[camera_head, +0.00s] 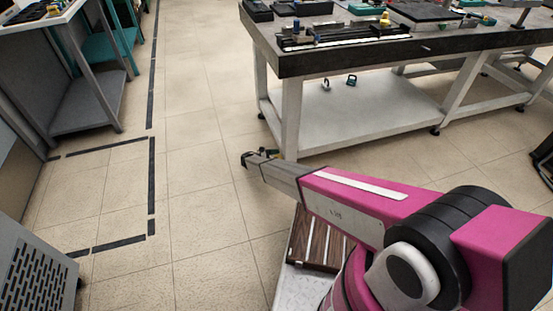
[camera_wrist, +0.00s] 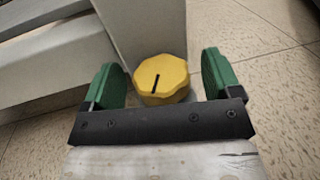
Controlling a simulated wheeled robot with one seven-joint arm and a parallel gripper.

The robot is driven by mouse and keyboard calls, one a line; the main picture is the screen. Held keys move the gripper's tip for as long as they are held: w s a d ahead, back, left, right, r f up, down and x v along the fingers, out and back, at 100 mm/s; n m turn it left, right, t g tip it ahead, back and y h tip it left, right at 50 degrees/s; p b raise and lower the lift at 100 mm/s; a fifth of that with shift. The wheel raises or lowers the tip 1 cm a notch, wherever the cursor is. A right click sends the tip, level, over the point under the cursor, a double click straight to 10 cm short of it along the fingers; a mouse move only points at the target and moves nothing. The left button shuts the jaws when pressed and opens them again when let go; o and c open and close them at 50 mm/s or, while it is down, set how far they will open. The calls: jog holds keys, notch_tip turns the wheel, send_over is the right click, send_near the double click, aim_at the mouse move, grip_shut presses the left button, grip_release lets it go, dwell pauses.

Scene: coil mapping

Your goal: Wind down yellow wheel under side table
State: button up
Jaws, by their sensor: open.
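The yellow wheel (camera_wrist: 161,77) is a scalloped knob with a dark line on its top, seen in the wrist view beside a pale table leg (camera_wrist: 148,30). My gripper (camera_wrist: 164,80) is open, with one green finger on each side of the wheel and a visible gap to both. In the head view my gripper (camera_head: 258,160) is low, near the front left leg (camera_head: 291,115) of the dark-topped table (camera_head: 340,60). The wheel cannot be made out there.
A white lower shelf (camera_head: 370,112) spans the table legs and holds small items. A grey and teal bench (camera_head: 85,95) stands at the left. A grey perforated cabinet (camera_head: 40,265) is at the lower left. The tiled floor between them is clear, with dark tape lines.

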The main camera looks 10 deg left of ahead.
jog(key=v, duration=1)
jog(key=shift+a, duration=0.4)
jog(key=shift+s+a, duration=0.1)
jog(key=shift+s, duration=0.05)
